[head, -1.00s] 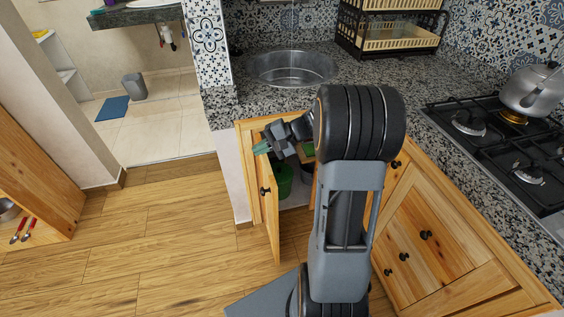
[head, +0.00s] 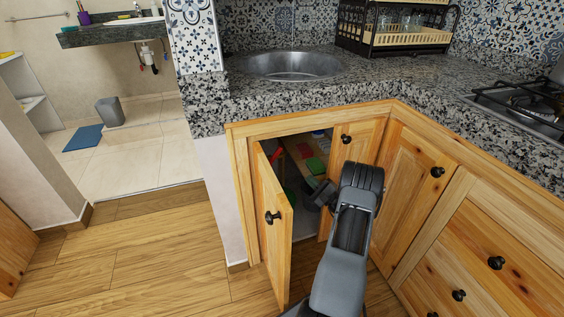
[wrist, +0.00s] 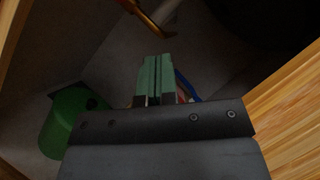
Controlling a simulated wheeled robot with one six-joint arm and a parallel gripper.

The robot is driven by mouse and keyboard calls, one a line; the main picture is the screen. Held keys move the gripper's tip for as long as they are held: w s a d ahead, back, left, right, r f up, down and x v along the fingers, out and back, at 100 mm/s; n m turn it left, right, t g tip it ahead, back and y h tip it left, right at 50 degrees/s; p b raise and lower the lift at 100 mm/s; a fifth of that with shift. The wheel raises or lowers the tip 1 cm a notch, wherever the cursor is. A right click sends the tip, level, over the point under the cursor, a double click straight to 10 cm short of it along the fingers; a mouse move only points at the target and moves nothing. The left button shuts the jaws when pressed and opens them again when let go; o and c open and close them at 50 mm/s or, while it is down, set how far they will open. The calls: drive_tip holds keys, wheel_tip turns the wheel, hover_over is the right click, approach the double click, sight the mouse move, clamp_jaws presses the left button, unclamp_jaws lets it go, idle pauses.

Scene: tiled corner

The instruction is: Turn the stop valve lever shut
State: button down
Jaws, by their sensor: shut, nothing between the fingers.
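I cannot make out the stop valve lever for certain. In the wrist view, a bent copper-coloured part (wrist: 147,20) runs in at the top beside a pale grey piece; I cannot tell if it is a pipe or the lever. My gripper (wrist: 157,58) points into the dark cabinet under the sink, its green fingers shut together with nothing between them. The copper part shows beyond the fingertips, apart from them in the picture. In the head view my arm reaches in through the cabinet opening, and the fingertips are hard to see. Blue and red strips (wrist: 185,88) show behind the fingers.
The cabinet door (head: 273,228) stands open left of my arm. A green bucket (wrist: 66,127) is inside at the left. Coloured items lie on a shelf inside, one green (head: 315,165). The granite counter (head: 300,98) and sink (head: 292,66) are above. Floor at left is clear.

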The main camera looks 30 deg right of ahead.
drive_tip(key=b, duration=0.3)
approach(274, 157)
drive_tip(key=w+d, duration=0.4)
drive_tip(key=w, duration=0.1)
drive_tip(key=shift+w+a+r, duration=0.45)
drive_tip(key=shift+a+r, duration=0.1)
drive_tip(key=shift+a, duration=0.1)
drive_tip(key=shift+w+a+r, duration=0.5)
drive_tip(key=shift+a+r, duration=0.1)
drive_tip(key=shift+a, duration=0.1)
drive_tip(key=shift+a+r, duration=0.15)
